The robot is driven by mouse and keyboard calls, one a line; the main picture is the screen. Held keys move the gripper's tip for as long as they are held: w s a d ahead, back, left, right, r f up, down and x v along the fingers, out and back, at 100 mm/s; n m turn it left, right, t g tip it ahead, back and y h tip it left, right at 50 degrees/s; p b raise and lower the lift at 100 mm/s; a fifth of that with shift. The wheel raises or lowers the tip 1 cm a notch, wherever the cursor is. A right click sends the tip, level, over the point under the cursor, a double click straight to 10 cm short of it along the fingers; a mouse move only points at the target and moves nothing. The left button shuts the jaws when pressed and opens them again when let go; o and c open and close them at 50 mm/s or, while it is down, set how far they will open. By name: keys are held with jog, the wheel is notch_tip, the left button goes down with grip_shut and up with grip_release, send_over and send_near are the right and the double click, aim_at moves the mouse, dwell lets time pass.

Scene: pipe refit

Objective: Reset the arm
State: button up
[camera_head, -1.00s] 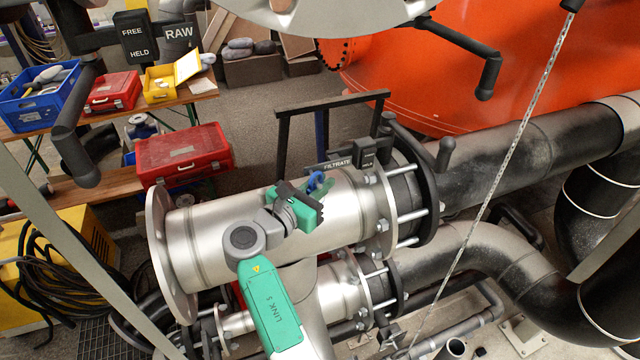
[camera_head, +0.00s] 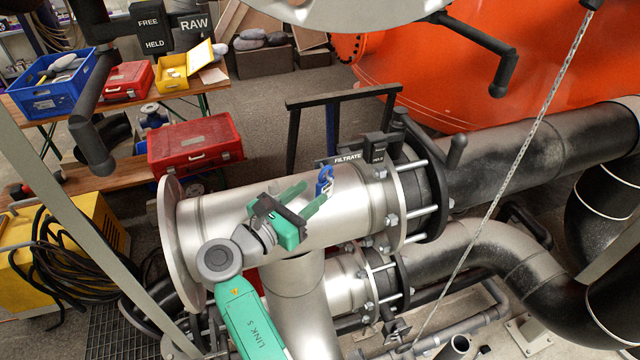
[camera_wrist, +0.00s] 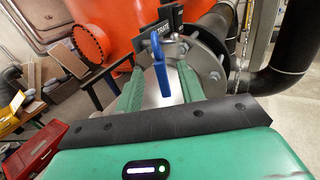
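My gripper (camera_head: 312,193) is green, with a dark plate across its base. It is open and empty above the upper steel pipe (camera_head: 235,215). Its two fingers show apart in the wrist view (camera_wrist: 160,85). A small blue lock-like piece (camera_head: 324,181) is at the pipe near the FILTRATE label (camera_head: 347,157). In the wrist view the blue piece (camera_wrist: 160,72) appears in line with the gap between the fingers, seemingly beyond their tips. No contact with it shows. My arm reaches up from the lower edge of the head view.
A flanged joint (camera_head: 420,185) with bolts and black pipes is at the right, beside an orange tank (camera_head: 560,70). A chain (camera_head: 515,165) hangs in front. A black frame (camera_head: 340,100) stands behind the pipe. A red case (camera_head: 195,145) lies on a bench at the left.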

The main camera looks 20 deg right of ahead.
jog(key=shift+s+a, duration=0.15)
jog(key=shift+a, duration=0.05)
jog(key=shift+r, duration=0.1)
jog(key=shift+s+p, duration=0.3)
jog(key=shift+p, duration=0.25)
jog(key=s+p, duration=0.4)
jog(key=p, duration=0.1)
jog(key=shift+s, duration=0.2)
dwell(0.4)
